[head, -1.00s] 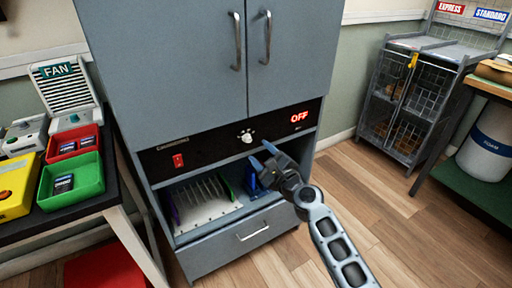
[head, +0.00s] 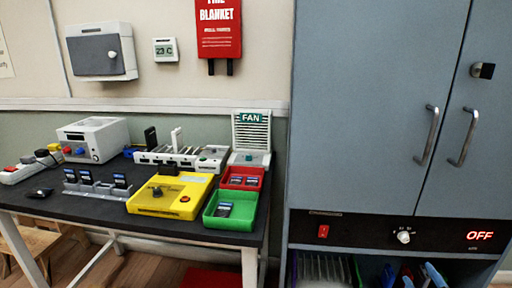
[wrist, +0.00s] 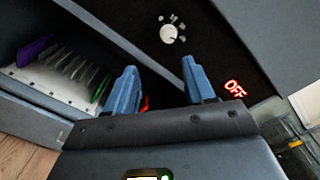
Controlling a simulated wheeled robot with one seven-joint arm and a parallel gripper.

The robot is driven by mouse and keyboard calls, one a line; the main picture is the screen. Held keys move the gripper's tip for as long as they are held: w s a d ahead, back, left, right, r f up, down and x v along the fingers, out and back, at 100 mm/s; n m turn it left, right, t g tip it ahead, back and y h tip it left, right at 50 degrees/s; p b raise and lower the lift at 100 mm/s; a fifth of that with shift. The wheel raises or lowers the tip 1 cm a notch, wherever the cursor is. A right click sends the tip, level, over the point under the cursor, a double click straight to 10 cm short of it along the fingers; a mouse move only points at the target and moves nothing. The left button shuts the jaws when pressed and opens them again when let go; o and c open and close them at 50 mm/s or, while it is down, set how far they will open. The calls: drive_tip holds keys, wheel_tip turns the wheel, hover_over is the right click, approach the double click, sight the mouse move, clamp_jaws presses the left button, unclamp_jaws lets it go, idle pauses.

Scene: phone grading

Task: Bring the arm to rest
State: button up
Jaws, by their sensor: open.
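My gripper (wrist: 160,88) is open and empty in the wrist view, its two blue fingers spread apart. It is in front of the grey cabinet's black control panel (wrist: 215,50), near the white knob (wrist: 168,33) and the lit red OFF sign (wrist: 235,88). In the head view only the tips of my gripper (head: 422,276) show at the bottom edge, below the panel. The rest of my arm is out of that view.
The open shelf below the panel holds a white rack (wrist: 62,72) with upright dividers. To the left, a dark table (head: 100,208) carries a yellow box (head: 170,194), a green bin (head: 230,210), a red bin (head: 241,178) and a fan unit (head: 250,138).

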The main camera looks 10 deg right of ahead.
drive_tip(key=s+a+f+n+g+y+p, duration=0.1)
drive_tip(key=s+a+n, duration=0.5)
drive_tip(key=s, duration=0.4)
drive_tip(key=s+a+n+g+y+p, duration=0.1)
drive_tip(key=s+a+n, duration=0.55)
drive_tip(key=s, duration=0.25)
drive_tip(key=s+a+r+n+y+p, duration=0.1)
drive_tip(key=s+a+r+n, duration=0.4)
drive_tip(key=s+r+n, duration=0.2)
drive_tip(key=s+a+r+n+y, duration=0.1)
drive_tip(key=s+a+r+n, duration=0.3)
drive_tip(key=s+r+n, duration=0.3)
drive_tip(key=s+n, duration=0.2)
drive_tip(key=s, duration=0.2)
drive_tip(key=shift+a+y+p, duration=0.35)
drive_tip(key=shift+y, duration=0.05)
drive_tip(key=shift+n, duration=0.25)
drive_tip(key=shift+c, duration=0.5)
